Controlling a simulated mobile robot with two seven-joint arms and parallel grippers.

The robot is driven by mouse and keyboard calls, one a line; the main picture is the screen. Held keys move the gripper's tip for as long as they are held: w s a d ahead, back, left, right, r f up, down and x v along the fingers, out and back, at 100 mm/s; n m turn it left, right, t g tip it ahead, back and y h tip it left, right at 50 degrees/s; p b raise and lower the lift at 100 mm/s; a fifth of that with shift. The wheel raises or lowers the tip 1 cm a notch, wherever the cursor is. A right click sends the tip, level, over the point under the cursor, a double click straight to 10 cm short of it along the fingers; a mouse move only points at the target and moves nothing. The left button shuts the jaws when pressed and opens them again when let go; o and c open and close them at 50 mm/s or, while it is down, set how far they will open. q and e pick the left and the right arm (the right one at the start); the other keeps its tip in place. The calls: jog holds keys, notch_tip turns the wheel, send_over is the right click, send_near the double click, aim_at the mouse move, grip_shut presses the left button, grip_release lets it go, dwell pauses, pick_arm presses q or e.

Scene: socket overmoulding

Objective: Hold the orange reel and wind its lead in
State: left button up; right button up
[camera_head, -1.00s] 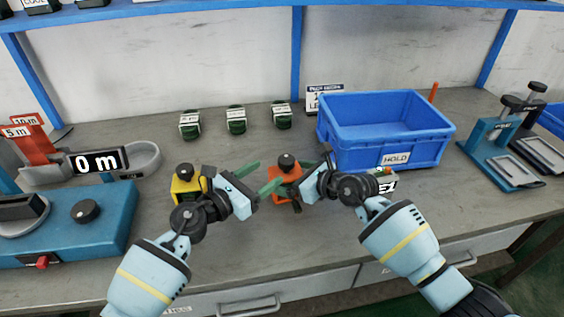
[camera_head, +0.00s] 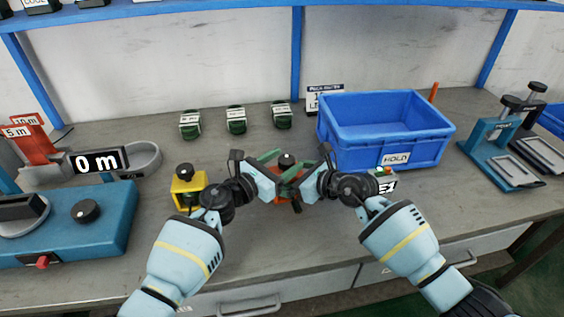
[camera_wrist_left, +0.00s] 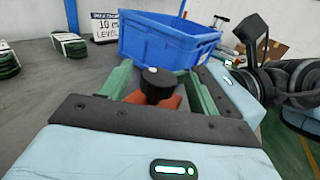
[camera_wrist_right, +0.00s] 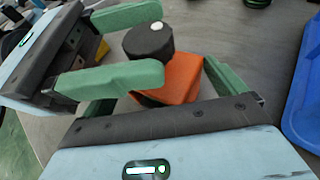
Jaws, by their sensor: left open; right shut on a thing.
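The orange reel (camera_head: 283,199) stands on the bench between my two grippers, its black knob (camera_head: 287,160) on top. My right gripper (camera_head: 297,176) is shut on the reel's body from the right; orange shows between its fingers in the right wrist view (camera_wrist_right: 180,78). My left gripper (camera_head: 275,170) is open, its green fingers on either side of the reel and knob. The left wrist view shows the knob (camera_wrist_left: 158,86) between them; I cannot tell whether they touch. A small dark piece lies at the reel's front foot. The lead is not clearly visible.
A yellow reel (camera_head: 188,190) stands close left of my left gripper. A blue HOLD crate (camera_head: 396,160) is behind my right gripper. Several dark green coils (camera_head: 237,122) sit at the back. A blue machine (camera_head: 75,225) and a "0 m" display (camera_head: 98,161) are at left.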

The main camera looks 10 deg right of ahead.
pick_arm(q)
jog(key=c, duration=1)
jog(key=shift+w+m+g, duration=0.1)
jog(key=shift+m+g, duration=0.2)
jog(key=shift+w+a+f+m+g+h, duration=0.1)
jog(key=shift+m+g+h, duration=0.3)
jog(key=shift+g, duration=0.25)
jog(key=shift+w+f+m+g+h, duration=0.1)
jog(key=shift+m+g+h, duration=0.2)
jog(key=shift+m+g, duration=0.3)
jog(key=shift+g, duration=0.35)
jog(key=shift+s+m+g+h, duration=0.1)
jog(key=shift+m+g+h, duration=0.2)
jog(key=shift+g+h, duration=0.1)
jog(key=shift+a+r, duration=0.1)
jog(key=o, duration=1)
jog(key=shift+r, duration=0.1)
